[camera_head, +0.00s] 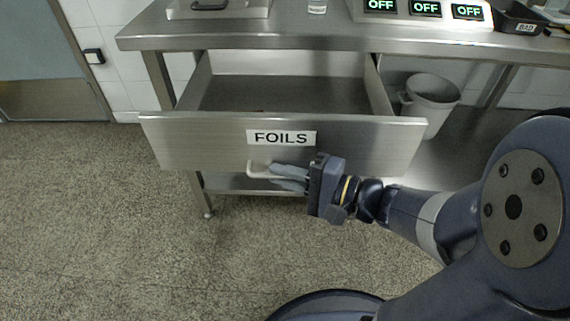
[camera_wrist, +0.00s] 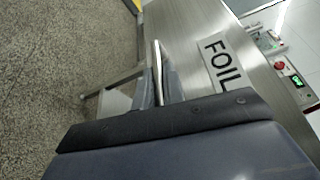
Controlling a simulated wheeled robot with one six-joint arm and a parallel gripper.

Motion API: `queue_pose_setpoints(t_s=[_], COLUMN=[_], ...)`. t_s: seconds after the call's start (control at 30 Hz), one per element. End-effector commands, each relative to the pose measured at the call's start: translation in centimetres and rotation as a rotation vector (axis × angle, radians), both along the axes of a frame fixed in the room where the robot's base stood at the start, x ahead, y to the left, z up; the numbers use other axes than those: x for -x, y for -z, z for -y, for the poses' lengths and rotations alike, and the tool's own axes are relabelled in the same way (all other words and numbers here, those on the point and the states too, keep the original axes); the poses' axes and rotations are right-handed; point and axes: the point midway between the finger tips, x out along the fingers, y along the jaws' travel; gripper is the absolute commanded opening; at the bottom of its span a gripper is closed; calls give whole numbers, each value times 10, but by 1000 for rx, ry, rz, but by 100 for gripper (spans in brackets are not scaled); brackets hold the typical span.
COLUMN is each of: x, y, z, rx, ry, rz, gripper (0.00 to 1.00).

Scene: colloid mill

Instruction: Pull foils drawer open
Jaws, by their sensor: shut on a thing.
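The foils drawer (camera_head: 210,140) is a steel drawer under the steel table, pulled well out, with its inside visible. Its front carries a white FOILS label (camera_head: 281,138), which also shows in the wrist view (camera_wrist: 222,66). Below the label is a pale bar handle (camera_head: 258,172), seen in the wrist view as a thin light strip (camera_wrist: 157,62). My gripper (camera_head: 278,174) reaches the handle from the right and is shut on it. In the wrist view the fingers (camera_wrist: 159,88) lie on both sides of the handle. The handle's right part is hidden by the fingers.
The steel table (camera_head: 300,36) stands above the drawer, with several green OFF displays (camera_head: 425,8) and a dark tray (camera_head: 517,18) on it. A grey bin (camera_head: 430,98) stands behind the drawer at right. A door (camera_head: 40,60) is at far left. Open speckled floor (camera_head: 110,220) lies in front and left.

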Motion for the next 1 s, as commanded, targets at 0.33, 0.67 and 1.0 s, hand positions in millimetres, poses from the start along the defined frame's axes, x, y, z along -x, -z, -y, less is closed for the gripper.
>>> queue_pose_setpoints(t_s=[0.33,0.67,1.0], x=[2,2,3], y=[2,1,0], z=[0,0,3], rx=[3,2,2], ry=[1,1,3], rz=[-3,-2,0], gripper=[0,31,32])
